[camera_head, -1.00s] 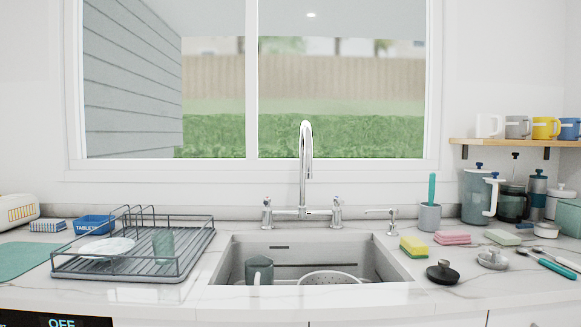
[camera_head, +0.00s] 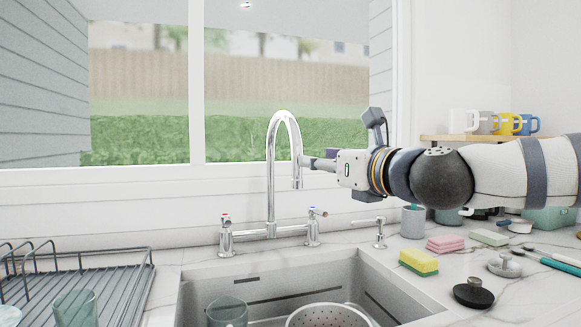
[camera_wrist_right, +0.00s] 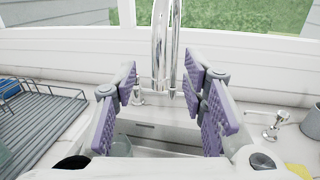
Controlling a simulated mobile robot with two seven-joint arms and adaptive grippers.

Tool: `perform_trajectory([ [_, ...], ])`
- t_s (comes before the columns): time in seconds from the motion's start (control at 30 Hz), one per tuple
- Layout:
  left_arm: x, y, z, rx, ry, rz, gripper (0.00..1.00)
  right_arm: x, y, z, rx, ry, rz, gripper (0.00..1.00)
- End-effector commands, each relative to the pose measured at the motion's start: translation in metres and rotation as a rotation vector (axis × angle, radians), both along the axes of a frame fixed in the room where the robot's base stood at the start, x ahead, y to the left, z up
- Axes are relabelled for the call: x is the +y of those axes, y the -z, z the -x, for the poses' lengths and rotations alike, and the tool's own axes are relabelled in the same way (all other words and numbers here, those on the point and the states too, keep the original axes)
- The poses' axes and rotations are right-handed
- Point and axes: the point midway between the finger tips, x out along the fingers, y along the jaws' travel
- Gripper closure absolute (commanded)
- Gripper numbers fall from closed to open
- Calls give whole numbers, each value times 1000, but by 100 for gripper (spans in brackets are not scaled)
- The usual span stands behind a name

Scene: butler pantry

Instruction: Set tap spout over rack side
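The chrome tap (camera_head: 271,190) stands behind the sink. Its tall arched spout (camera_head: 297,170) ends at the right of the column, over the sink side. The dish rack (camera_head: 130,285) is at the left of the sink, partly cut off by the frame. My right gripper (camera_head: 312,163) reaches in from the right, its fingertips close beside the spout's hanging end. In the right wrist view the gripper (camera_wrist_right: 162,85) is open, and the spout (camera_wrist_right: 176,50) shows ahead between its purple-padded fingers. I cannot tell whether they touch. My left gripper is not in view.
A glass (camera_head: 75,308) stands in the rack. Sponges (camera_head: 419,262), a black stopper (camera_head: 473,293) and a soap dispenser (camera_head: 380,232) are at the right. Mugs sit on a shelf (camera_head: 435,139).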

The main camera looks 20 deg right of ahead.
Motion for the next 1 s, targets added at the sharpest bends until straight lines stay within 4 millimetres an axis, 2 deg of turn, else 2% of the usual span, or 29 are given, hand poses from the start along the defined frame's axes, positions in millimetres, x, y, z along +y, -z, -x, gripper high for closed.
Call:
perform_trajectory([
  [0.03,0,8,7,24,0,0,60,4,13,-17,15,1,7,61],
  [0.2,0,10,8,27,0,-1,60,13,7,-56,9,1,6,61],
  [0.3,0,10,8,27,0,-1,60,17,6,-73,7,1,5,61],
  [0.43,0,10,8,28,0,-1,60,20,5,-84,6,0,5,61],
  [0.7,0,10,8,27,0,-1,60,21,4,-86,6,-1,5,61],
  [0.87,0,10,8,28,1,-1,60,20,4,-86,6,-1,5,98],
  [1.0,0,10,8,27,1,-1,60,20,4,-86,6,-1,5,100],
])
